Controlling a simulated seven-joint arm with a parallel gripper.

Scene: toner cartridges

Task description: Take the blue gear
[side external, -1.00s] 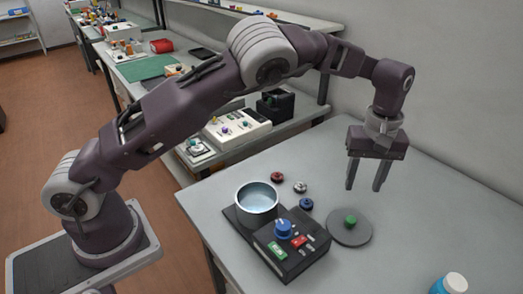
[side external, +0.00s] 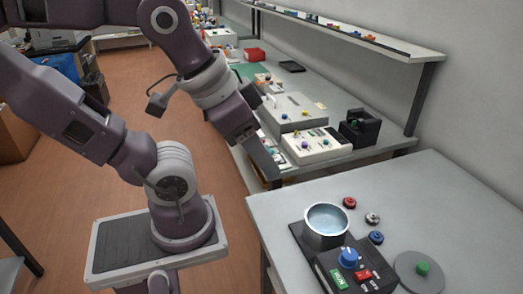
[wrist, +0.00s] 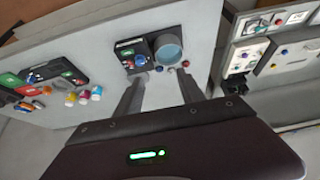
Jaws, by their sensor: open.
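The blue gear (side external: 376,237) appears to be the small round blue piece lying flat on the grey table, right of the metal pot (side external: 327,226). A silver piece with red (side external: 372,218) and a red piece (side external: 349,202) lie behind it in a row. In the wrist view the blue gear (wrist: 159,68) is tiny, below the pot. My gripper (side external: 268,165) is in the air left of the table, well away from the gear. In the wrist view my gripper (wrist: 161,82) has its two fingers spread with nothing held between them.
A black box (side external: 350,270) with a blue knob (side external: 349,257) stands in front of the pot. A grey disc with a green knob (side external: 422,268) lies right of the gear. A bench with devices (side external: 315,146) and a shelf (side external: 340,35) run along the wall. The table's right side is clear.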

